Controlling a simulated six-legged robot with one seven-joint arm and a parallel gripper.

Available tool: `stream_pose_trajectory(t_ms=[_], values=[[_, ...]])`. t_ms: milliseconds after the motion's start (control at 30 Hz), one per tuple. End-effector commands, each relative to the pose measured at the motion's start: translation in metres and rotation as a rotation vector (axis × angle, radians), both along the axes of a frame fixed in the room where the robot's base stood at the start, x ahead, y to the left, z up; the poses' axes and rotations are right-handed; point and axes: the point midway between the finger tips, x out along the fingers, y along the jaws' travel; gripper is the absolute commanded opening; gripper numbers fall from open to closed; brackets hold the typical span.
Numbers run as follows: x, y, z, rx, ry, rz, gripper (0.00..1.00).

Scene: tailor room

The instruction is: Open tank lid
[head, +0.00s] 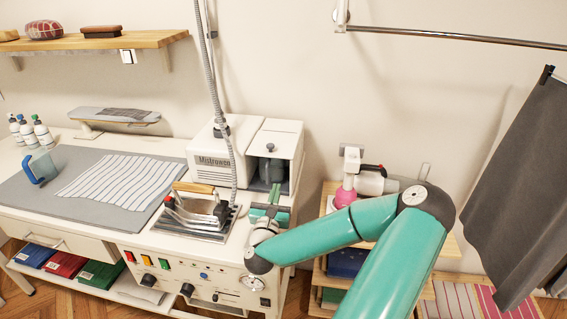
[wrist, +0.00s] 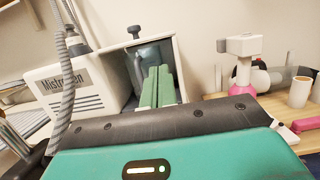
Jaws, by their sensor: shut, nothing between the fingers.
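The white steam unit marked Mistrowen (head: 215,163) stands at the right end of the work table, and shows at left in the wrist view (wrist: 65,85). Its right part is the tank section, with a white top panel (head: 278,138) and a dark front recess. A small black knob (head: 270,147) sits near the front of that top; it also shows in the wrist view (wrist: 134,32). The panel looks down; I cannot tell whether it is fully seated. My gripper (head: 275,187) is shut and empty in front of the recess, below the knob. Its green fingers (wrist: 158,70) lie side by side.
An iron (head: 195,212) rests left of my gripper, above the control panel. A grey hose (head: 212,80) hangs beside the unit. A wooden shelf rack (head: 325,215) with a pink-based bottle (head: 345,196) stands right.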

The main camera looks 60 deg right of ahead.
Motion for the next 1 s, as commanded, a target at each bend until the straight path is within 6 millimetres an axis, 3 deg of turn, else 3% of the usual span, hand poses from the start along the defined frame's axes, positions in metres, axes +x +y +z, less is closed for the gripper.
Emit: stream_pose_trajectory(t_ms=[267,700,1000], values=[[0.0,-0.002,0.002,0.0,-0.004,-0.003,0.0],[0.027,-0.067,0.02,-0.001,-0.006,-0.003,0.0],[0.037,-0.088,0.025,0.001,-0.003,-0.001,0.0]])
